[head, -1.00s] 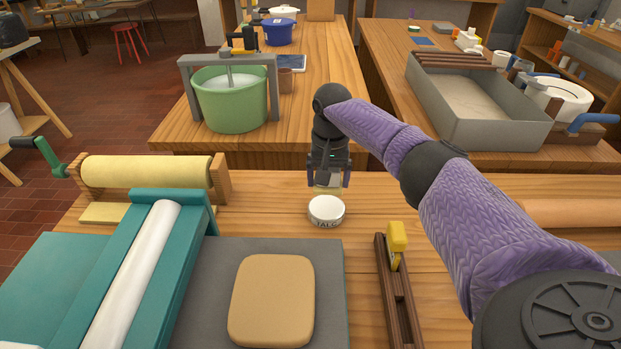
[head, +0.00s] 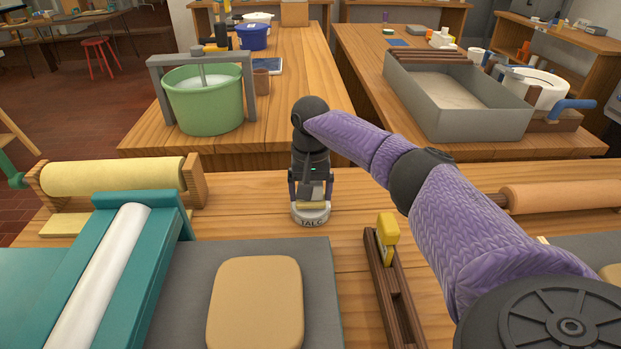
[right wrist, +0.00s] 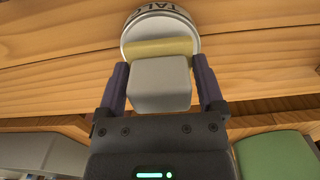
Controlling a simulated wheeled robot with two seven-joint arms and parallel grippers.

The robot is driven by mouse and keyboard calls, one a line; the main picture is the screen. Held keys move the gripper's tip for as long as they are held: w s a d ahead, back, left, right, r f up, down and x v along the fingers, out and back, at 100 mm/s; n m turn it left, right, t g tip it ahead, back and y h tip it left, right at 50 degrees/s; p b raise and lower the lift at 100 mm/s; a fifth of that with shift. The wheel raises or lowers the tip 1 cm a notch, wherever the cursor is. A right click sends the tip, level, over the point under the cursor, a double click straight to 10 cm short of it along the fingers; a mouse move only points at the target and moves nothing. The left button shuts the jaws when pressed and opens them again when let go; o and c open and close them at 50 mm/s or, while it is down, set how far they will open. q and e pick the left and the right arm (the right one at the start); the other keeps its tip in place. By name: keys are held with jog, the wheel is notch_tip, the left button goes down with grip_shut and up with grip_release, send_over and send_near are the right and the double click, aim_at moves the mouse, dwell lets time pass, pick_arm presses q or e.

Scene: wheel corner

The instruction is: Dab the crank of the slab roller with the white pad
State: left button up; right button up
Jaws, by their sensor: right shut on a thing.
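My right gripper (head: 310,190) is shut on the white pad (right wrist: 160,85), a pale block with a yellowish strip at its far end. It holds the pad pointing down at a round white tin (head: 311,217) marked TALC; the pad's lower end is at the tin's top, and I cannot tell if they touch. The tin also shows in the right wrist view (right wrist: 135,22). A teal frame with a white roller (head: 100,270) lies at the left. Behind it stands a pale yellow roller in wooden ends (head: 112,177). A green crank part (head: 12,172) shows at the left edge, cut off by the frame.
A tan slab (head: 255,303) lies on a grey board (head: 325,290). A dark wooden rack with a yellow piece (head: 388,229) stands right of it. An orange-tan roller (head: 560,196) lies at the right. A green tub (head: 207,103) and a grey tray (head: 460,110) stand behind.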

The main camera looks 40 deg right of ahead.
pick_arm(q)
jog(key=shift+s, duration=0.2)
pick_arm(e)
jog(key=shift+f, duration=0.15)
pick_arm(q)
jog(key=shift+s, duration=0.35)
pick_arm(e)
jog(key=shift+f, duration=0.2)
pick_arm(q)
jog(key=shift+w+f, duration=0.1)
jog(key=shift+w, duration=0.15)
pick_arm(e)
jog(key=shift+f, duration=0.2)
pick_arm(q)
jog(key=shift+w, duration=0.3)
jog(key=shift+s, duration=0.1)
